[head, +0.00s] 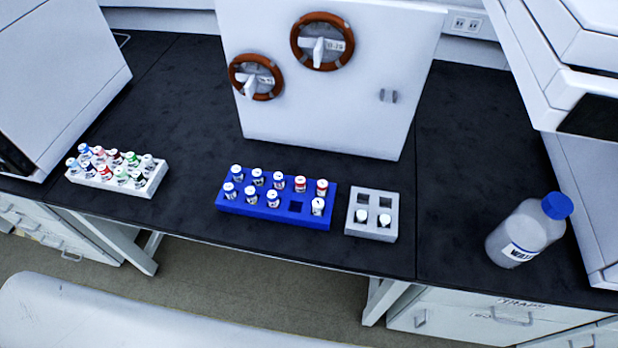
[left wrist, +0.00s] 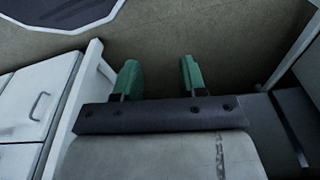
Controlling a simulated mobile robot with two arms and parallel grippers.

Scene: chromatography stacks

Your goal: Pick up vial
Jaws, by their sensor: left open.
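In the head view several small vials stand upright in a blue rack (head: 262,209) at the middle of the black bench. One vial with a white cap (head: 318,206) is in its front right, beside an empty slot. Two vials stand in a small grey rack (head: 391,231) just right of it; its two rear slots are empty. More vials with coloured caps stand in a white rack (head: 152,184) at the left. My left gripper (left wrist: 157,78) shows in the left wrist view with green fingers apart and nothing between them, over the floor by a drawer cabinet. My right gripper is not in view.
A bottle with a blue cap (head: 524,232) stands on the bench at the right. A large white cabinet (head: 330,110) with two orange-ringed knobs stands behind the blue rack. Bench (head: 190,212) is clear between white and blue racks.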

